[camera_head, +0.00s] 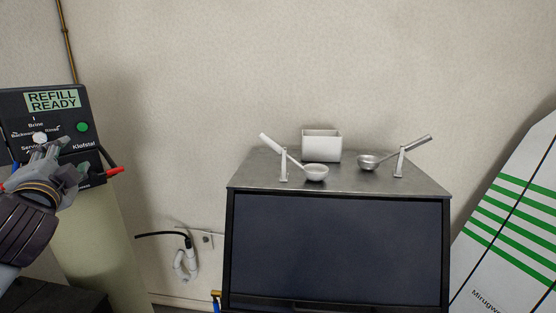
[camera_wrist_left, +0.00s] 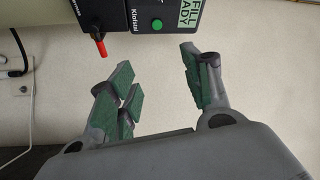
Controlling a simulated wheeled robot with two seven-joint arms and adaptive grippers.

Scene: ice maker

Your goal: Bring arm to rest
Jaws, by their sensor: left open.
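My left gripper (camera_head: 58,150) is at the left of the head view, in front of the lower part of a black control panel (camera_head: 60,97). The panel shows "REFILL READY", a white knob (camera_head: 40,138) and a green button (camera_head: 82,127). In the left wrist view my left gripper (camera_wrist_left: 160,93) has its green-padded fingers spread wide with nothing between them. I cannot tell from these views whether a fingertip touches the panel. My right gripper is not in view.
A dark-fronted ice maker (camera_head: 338,250) stands in the middle, with a white bin (camera_head: 321,146) and two scoops (camera_head: 316,172) (camera_head: 368,162) on stands on top. A red lever (camera_head: 115,171) sticks out from the panel. A striped board (camera_head: 510,225) leans at right.

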